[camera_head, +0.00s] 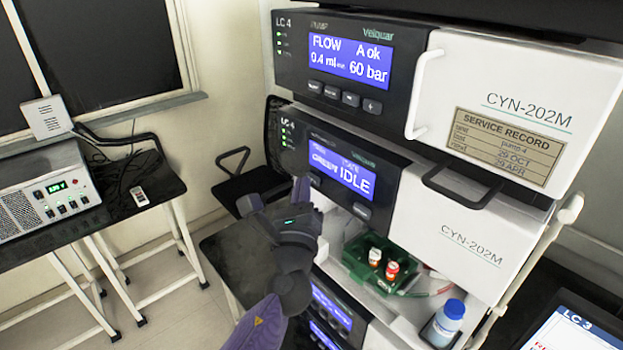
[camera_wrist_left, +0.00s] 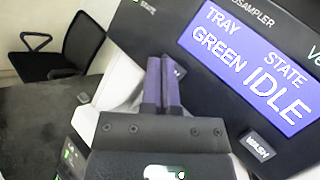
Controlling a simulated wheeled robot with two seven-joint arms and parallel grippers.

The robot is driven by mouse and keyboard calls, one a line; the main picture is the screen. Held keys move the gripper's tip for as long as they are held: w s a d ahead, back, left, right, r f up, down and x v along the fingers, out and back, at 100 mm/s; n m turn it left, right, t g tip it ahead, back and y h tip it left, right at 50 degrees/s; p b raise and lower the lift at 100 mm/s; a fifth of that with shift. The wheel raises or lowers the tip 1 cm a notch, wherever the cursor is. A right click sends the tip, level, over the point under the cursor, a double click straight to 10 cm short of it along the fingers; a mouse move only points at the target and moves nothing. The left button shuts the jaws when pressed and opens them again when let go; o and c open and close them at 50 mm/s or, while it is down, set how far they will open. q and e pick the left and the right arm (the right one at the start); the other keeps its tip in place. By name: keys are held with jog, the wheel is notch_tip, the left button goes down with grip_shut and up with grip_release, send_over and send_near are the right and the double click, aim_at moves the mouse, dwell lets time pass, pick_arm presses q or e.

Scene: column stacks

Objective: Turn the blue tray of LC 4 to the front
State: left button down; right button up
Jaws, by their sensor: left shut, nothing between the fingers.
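The LC 4 autosampler (camera_head: 330,160) is the second unit of the stack; its display (camera_head: 342,172) reads GREEN and IDLE. In the left wrist view the display (camera_wrist_left: 250,70) reads TRAY GREEN, STATE IDLE. A green tray (camera_head: 357,268) holding a few capped vials shows in the opening below the panel. No blue tray shows. My left gripper (camera_head: 301,190) is shut and empty at the panel's left part, beside the display. In the left wrist view its fingertips (camera_wrist_left: 161,62) overlap the dark panel; I cannot tell whether they touch it. A button (camera_wrist_left: 258,145) sits below the display.
The pump unit (camera_head: 350,62) with a white handled door is above. The autosampler's white door (camera_head: 455,235) has a black handle. A blue-capped bottle (camera_head: 447,322) stands at lower right. A chair (camera_head: 245,185) and a side table (camera_head: 125,190) are left.

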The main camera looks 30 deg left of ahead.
pick_arm(q)
jog(key=shift+w+d, duration=0.15)
jog(key=shift+w, duration=0.15)
jog(key=shift+s, duration=0.15)
dwell(0.5)
jog(key=shift+s+a, duration=0.35)
jog(key=shift+s, duration=0.3)
jog(key=s, duration=0.1)
jog(key=s+a, duration=0.1)
jog(key=s, duration=0.1)
jog(key=s+a, duration=0.1)
jog(key=shift+s+p, duration=0.3)
jog(key=shift+p, duration=0.05)
